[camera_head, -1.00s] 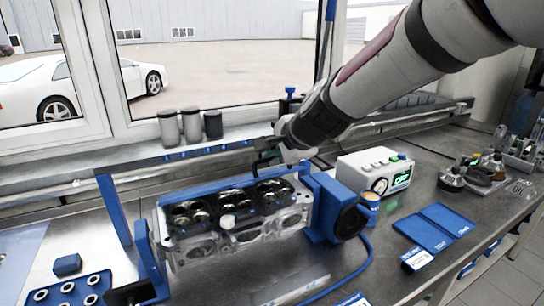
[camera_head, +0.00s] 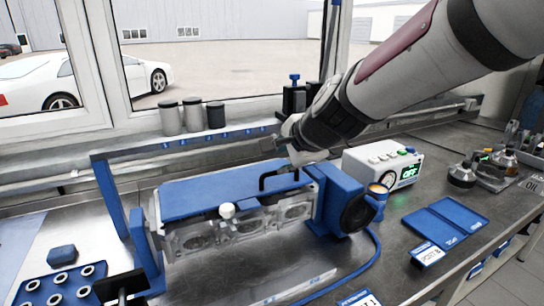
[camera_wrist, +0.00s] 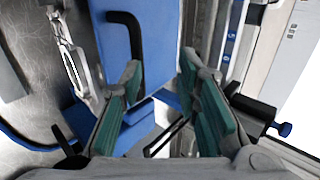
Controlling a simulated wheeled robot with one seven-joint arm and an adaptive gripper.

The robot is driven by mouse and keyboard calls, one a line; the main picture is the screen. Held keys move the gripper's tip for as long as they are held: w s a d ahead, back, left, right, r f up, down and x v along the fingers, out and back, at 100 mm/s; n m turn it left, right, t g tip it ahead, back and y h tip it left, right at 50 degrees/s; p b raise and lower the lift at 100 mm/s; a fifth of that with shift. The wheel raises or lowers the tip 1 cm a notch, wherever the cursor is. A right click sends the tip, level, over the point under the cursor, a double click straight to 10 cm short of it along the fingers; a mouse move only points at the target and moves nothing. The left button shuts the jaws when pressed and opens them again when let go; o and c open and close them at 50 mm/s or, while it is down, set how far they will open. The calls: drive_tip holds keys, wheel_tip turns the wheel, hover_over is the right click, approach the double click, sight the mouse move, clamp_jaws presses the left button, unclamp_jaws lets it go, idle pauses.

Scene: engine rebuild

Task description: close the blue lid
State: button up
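The blue lid (camera_head: 215,195) lies flat over the top of the metal cylinder head (camera_head: 240,232) and hides the bores beneath. Its dark bent handle (camera_head: 282,175) is at the lid's right end. In the wrist view, the lid (camera_wrist: 150,55) fills the upper middle and the handle (camera_wrist: 132,35) lies ahead of the fingers, to the left. My gripper (camera_wrist: 160,68) is open, with its green-padded fingers apart and nothing between them. In the head view, my gripper (camera_head: 298,155) is close above and behind the handle; its fingers are mostly hidden there.
A blue clamp block (camera_head: 342,205) stands right of the head. Beside it are a white control box (camera_head: 382,168) reading OFF and a blue cup (camera_head: 378,195). A blue rail frame (camera_head: 185,145) runs behind. A blue tray (camera_head: 60,285) of rings lies front left.

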drive_tip(key=v, duration=1.2)
drive_tip(key=shift+d, duration=0.1)
